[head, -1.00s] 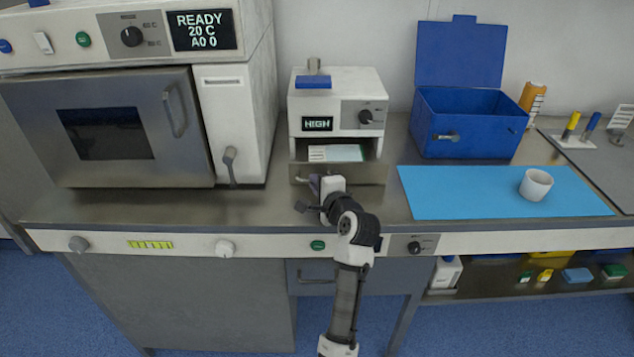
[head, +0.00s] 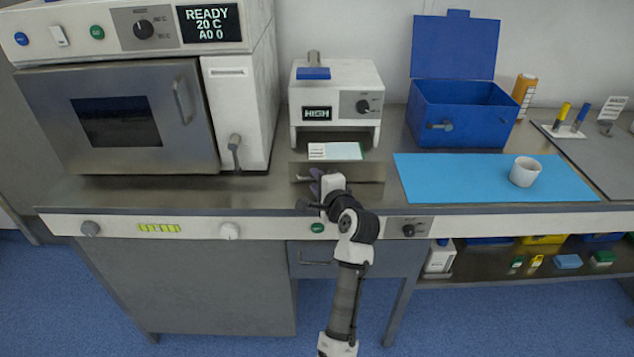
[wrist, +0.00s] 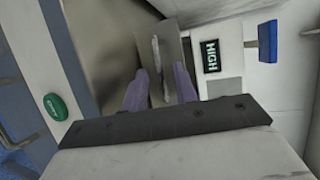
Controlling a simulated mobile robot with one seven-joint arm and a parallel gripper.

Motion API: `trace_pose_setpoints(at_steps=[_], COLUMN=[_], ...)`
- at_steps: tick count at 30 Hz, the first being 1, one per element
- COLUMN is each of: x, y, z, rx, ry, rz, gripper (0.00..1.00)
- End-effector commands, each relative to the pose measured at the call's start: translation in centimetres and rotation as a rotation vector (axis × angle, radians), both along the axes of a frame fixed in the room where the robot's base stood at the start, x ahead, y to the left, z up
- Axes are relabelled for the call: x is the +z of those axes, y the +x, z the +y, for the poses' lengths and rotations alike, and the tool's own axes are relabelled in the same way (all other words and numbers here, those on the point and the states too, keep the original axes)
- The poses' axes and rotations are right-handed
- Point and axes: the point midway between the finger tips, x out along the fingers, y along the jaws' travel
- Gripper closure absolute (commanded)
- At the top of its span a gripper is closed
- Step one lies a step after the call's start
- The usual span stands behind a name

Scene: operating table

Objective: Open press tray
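The press (head: 335,84) is a white box with a HIGH display and a knob, at the back middle of the bench in the head view. Its metal press tray (head: 368,172) stands partly out at the front, with a pale blue-green and white pouch (head: 342,151) on it. My gripper (head: 318,186) is at the tray's front, left of its middle.
A sterilizer (head: 120,110) with a shut door stands left of the press. An open blue box (head: 465,118) stands to its right. In front of that, a blue mat (head: 450,180) bears a white cup (head: 525,171).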

Motion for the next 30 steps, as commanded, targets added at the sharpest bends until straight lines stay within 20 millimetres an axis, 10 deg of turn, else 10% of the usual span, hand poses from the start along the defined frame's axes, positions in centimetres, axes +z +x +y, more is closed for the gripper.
trace_pose_setpoints(at_steps=[13, 30], x=[0.1, 2.5], y=[-1.0, -11.1], z=[-0.4, -4.8], rx=[0.000, -0.002], ry=[0.001, 0.000], rz=[-0.001, -0.001], gripper=[0.67, 0.67])
